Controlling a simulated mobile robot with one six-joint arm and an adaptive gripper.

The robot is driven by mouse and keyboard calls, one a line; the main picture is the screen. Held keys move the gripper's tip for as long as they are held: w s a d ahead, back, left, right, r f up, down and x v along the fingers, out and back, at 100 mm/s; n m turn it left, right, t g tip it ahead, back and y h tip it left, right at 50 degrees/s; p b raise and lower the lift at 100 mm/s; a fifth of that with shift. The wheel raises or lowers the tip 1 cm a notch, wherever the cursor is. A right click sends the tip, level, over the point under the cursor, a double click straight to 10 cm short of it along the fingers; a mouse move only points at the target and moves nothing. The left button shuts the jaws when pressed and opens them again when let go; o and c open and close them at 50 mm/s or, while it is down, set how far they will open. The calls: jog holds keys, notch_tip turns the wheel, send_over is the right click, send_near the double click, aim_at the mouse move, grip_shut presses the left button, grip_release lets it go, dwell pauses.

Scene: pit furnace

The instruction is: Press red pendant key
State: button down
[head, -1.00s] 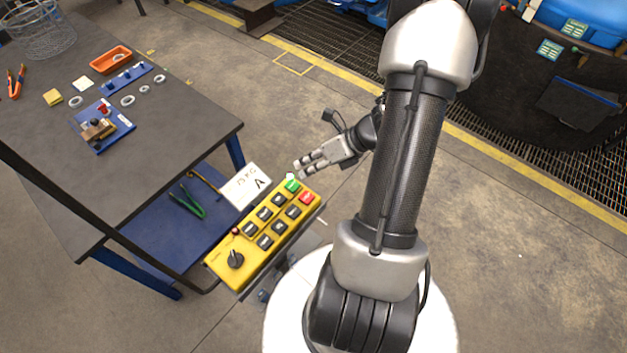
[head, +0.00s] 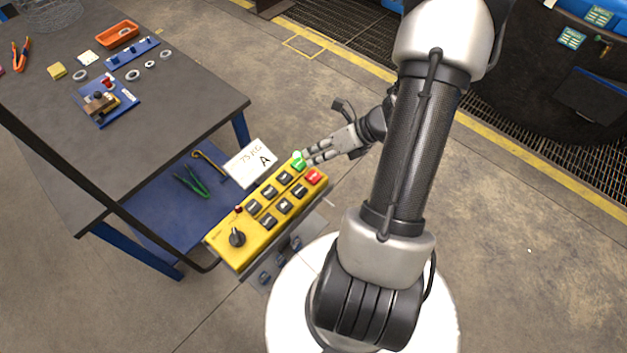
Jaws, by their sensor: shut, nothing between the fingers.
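The yellow pendant (head: 226,249) lies tilted across the picture beside the workbench. Its red key (head: 313,177) is at the upper right end, next to the green key (head: 299,164). Several black keys and a black rotary knob (head: 237,238) fill the rest of its face. My gripper (head: 308,158) is shut and empty, with its fingertips right by the green key, up and slightly left of the red key. The red key is in plain view. I cannot tell whether the fingertips touch the green key.
A white card (head: 250,164) marked "75 KG A" stands behind the pendant. The dark workbench (head: 170,125) at the left holds an orange tray (head: 118,34), rings and a blue fixture. Open floor lies to the right of my arm.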

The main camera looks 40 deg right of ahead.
aim_at(302, 173)
jog(key=shift+f+b, duration=1.05)
jog(key=shift+f, duration=0.85)
jog(key=shift+f, duration=0.45)
jog(key=shift+f+b, duration=0.45)
jog(key=shift+b, duration=0.1)
jog(key=shift+r, duration=0.15)
dwell(0.4)
jog(key=shift+r+p, duration=0.8)
jog(key=shift+p, duration=0.1)
notch_tip(302, 173, up, 5)
jog(key=p, duration=0.4)
dwell(0.8)
